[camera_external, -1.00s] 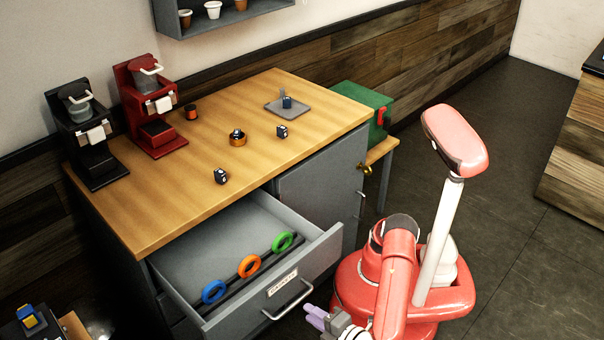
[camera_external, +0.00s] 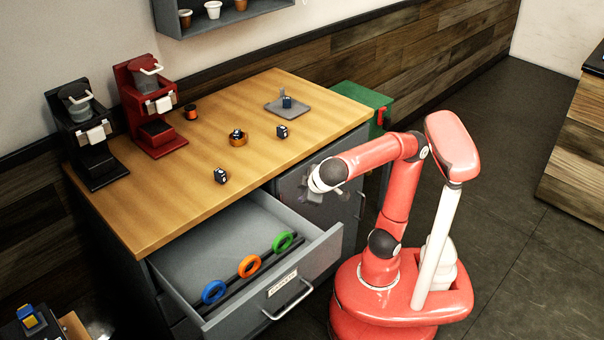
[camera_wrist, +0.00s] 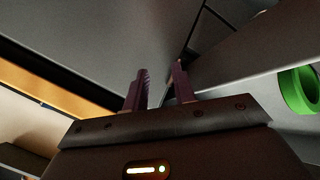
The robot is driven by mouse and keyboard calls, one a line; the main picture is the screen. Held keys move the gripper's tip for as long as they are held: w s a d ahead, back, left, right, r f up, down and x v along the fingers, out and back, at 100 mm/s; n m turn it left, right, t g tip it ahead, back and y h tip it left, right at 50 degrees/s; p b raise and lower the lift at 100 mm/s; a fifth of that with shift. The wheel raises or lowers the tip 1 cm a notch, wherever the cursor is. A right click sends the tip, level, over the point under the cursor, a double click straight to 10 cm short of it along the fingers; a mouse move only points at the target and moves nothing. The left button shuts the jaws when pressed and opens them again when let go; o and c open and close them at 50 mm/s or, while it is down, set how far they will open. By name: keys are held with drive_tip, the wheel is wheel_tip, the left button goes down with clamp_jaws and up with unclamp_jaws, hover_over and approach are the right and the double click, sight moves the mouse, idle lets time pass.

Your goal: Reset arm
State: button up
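My arm is raised and bent, and my gripper (camera_external: 312,192) is in front of the cabinet, near the right rear of the open drawer (camera_external: 195,250). It is blurred in the external view. In the wrist view my gripper (camera_wrist: 161,75) shows two purple fingers standing apart with nothing between them. The drawer holds a blue ring (camera_external: 214,291), an orange ring (camera_external: 249,266) and a green ring (camera_external: 282,242) on a dark rail. The green ring also shows at the right edge of the wrist view (camera_wrist: 299,90).
The floor to the right is open.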

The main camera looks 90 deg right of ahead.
drive_tip(key=s+d+f+m+g+y, duration=0.2)
drive_tip(key=s+d+f+m+y, duration=0.15)
drive_tip(key=s+d+f, duration=0.45)
drive_tip(key=w+a+f+n+t+y+p, duration=0.1)
drive_tip(key=a+f+n+t+y+p, duration=0.2)
drive_tip(key=f, duration=0.4)
drive_tip(key=shift+a+n, duration=0.65)
drive_tip(key=shift+a, duration=0.2)
